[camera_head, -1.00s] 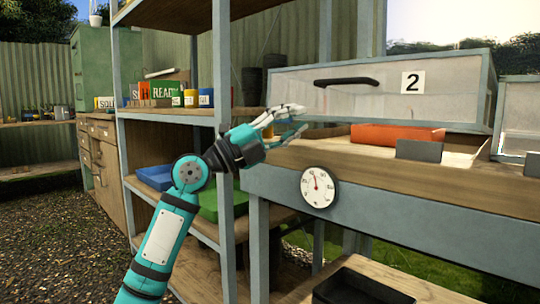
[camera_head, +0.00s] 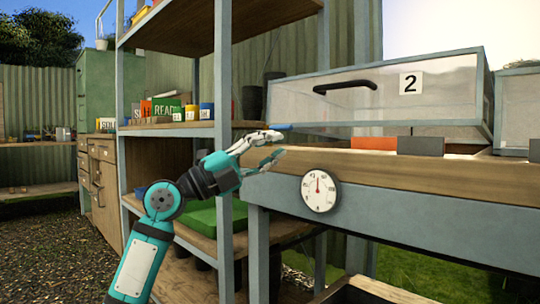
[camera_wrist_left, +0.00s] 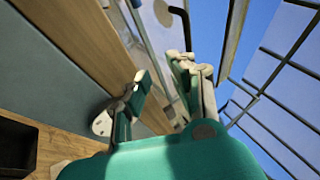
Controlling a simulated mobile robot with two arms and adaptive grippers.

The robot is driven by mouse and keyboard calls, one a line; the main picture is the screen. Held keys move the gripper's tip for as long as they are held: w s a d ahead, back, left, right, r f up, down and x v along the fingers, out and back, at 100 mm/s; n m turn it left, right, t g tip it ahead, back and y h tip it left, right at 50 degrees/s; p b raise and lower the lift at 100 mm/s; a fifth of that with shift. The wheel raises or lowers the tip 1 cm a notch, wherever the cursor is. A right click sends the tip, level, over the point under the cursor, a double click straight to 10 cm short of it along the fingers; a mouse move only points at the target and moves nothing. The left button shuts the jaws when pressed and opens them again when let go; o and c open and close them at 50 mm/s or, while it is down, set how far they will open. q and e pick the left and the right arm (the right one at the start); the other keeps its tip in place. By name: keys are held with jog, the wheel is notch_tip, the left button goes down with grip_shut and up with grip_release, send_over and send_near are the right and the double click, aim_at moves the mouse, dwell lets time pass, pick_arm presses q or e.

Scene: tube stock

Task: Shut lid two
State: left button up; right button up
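Lid two (camera_head: 400,88) is a clear panel in a grey frame with a black handle (camera_head: 345,85) and a white "2" label (camera_head: 411,83). It stands raised at the right of the head view, with a gap between its lower edge and the wooden bench edge (camera_head: 400,169). My left gripper (camera_head: 281,144) is open and empty, left of and below the lid's lower left corner. Its two fingers stand apart in the left wrist view (camera_wrist_left: 168,82). Whether a fingertip touches the frame cannot be told. My right gripper is not in view.
An orange block (camera_head: 374,143) and a grey block (camera_head: 421,146) sit behind the bench edge under the lid. A round dial (camera_head: 320,191) is on the bench front. A shelf post (camera_head: 226,150) stands close left of my left gripper. Another framed panel (camera_head: 512,105) stands at right.

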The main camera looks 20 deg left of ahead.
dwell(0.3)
pick_arm(q)
jog(key=v, duration=1.2)
